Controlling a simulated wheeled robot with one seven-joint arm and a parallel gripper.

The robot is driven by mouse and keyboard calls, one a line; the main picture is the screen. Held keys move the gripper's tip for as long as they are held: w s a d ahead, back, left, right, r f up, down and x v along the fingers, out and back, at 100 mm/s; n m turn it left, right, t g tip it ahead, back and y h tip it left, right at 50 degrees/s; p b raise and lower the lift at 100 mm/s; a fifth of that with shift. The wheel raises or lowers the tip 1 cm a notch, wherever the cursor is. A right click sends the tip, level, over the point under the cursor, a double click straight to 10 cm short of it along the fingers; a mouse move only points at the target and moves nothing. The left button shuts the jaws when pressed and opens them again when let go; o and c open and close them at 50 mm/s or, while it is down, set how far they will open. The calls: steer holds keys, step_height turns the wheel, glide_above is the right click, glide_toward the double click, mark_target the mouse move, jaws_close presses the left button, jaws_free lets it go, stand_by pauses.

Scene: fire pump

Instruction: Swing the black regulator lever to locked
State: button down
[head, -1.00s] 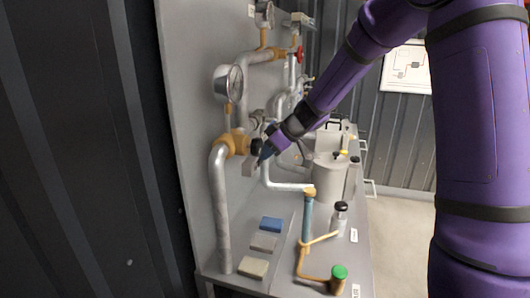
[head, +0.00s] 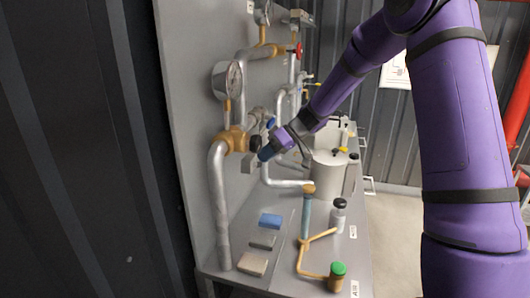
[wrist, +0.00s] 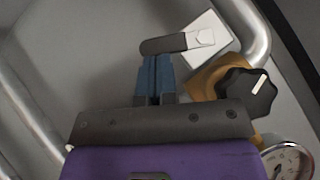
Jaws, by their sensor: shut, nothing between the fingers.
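The black regulator lever (wrist: 163,45) shows in the wrist view as a dark grip on a short grey arm. The arm joins a pale plate (wrist: 208,40) on a grey box, and the grip points left. My gripper (wrist: 155,60) is shut and empty, with blue fingertips at the grip's lower edge near its free end. Touching or just apart, I cannot tell. In the head view my gripper (head: 264,154) is beside the grey box (head: 247,163), and the lever cannot be made out there.
A black knob (wrist: 248,92) with a white mark sits on a brass valve (head: 236,139), close to my fingers. A gauge (wrist: 287,160) and thick grey pipes (head: 220,205) surround them. Below, the bench holds blocks, a blue tube (head: 306,217) and a green cap (head: 338,268).

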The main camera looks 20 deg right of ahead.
step_height(320, 180, down, 3)
steer(key=m+g+y, duration=0.2)
steer(key=y, duration=0.1)
steer(key=shift+s+r+m+g, duration=0.1)
steer(key=shift+m+g, duration=0.2)
steer(key=shift+g, duration=0.1)
steer(key=m+y, duration=0.1)
steer(key=f+m+g+y, duration=0.1)
steer(key=shift+s+a+f+y, duration=0.2)
steer(key=shift+s+a+y, duration=0.15)
steer(key=shift+a+y, duration=0.05)
steer(key=shift+d, duration=0.1)
steer(key=w+v, duration=0.3)
steer(key=v, duration=0.9)
steer(key=shift+r, duration=0.45)
steer(key=shift+d, duration=0.1)
